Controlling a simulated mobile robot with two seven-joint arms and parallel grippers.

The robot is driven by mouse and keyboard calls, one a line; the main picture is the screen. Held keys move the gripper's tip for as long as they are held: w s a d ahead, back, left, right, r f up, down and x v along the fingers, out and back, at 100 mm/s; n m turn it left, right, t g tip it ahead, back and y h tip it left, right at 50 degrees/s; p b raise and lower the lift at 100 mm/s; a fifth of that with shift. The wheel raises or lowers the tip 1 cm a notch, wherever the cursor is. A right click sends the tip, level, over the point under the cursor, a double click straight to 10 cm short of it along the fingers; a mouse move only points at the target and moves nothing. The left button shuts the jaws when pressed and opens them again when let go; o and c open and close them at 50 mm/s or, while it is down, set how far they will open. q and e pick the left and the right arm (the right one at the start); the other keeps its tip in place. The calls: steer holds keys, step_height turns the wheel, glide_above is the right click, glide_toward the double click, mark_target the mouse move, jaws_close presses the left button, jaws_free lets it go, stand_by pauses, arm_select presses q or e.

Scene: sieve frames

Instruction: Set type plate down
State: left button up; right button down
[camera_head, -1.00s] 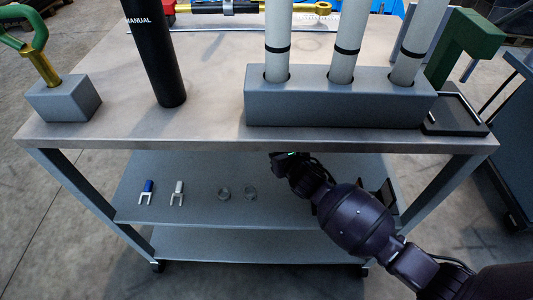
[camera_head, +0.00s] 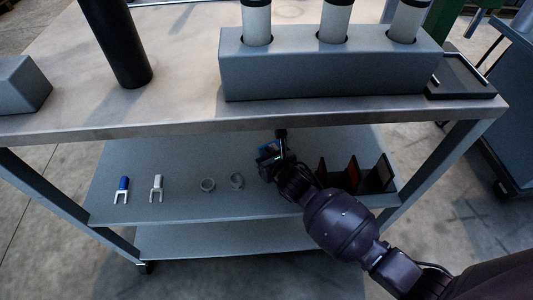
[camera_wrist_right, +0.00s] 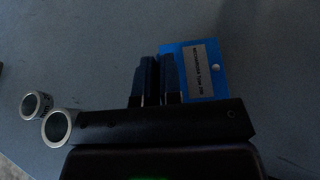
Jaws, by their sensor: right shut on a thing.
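The type plate (camera_wrist_right: 216,82) is a blue plate with a silver printed label and a small hole, seen in the right wrist view. My right gripper (camera_wrist_right: 158,78) is shut on its left edge. In the head view, my right gripper (camera_head: 280,140) is over the cart's middle shelf (camera_head: 180,212), under the top's front edge. Only a small blue bit of the plate (camera_head: 268,145) shows there, mostly hidden by my wrist. I cannot tell whether the plate touches the shelf. My left gripper is not in view.
Two rings (camera_head: 208,185) and two fork-ended pieces, one blue (camera_head: 122,190) and one white (camera_head: 156,188), lie left of my right arm. Several upright dark plates (camera_head: 352,172) stand to its right. The cart top (camera_head: 185,105) overhangs the shelf.

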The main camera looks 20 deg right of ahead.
steer(key=shift+f, duration=0.2)
steer(key=c, duration=1.3)
jaws_free()
steer(key=shift+r, duration=0.15)
steer(key=shift+s+r, duration=0.15)
steer(key=shift+r, duration=0.05)
steer(key=p+v, duration=0.4)
steer(key=v, duration=0.6)
steer(key=shift+s+r, duration=0.25)
steer(key=shift+s, duration=0.05)
steer(key=shift+s+d, duration=0.1)
steer(key=shift+s, duration=0.3)
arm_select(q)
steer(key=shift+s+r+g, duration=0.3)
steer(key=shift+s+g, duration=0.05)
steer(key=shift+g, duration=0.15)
arm_select(e)
steer(key=shift+s, duration=0.1)
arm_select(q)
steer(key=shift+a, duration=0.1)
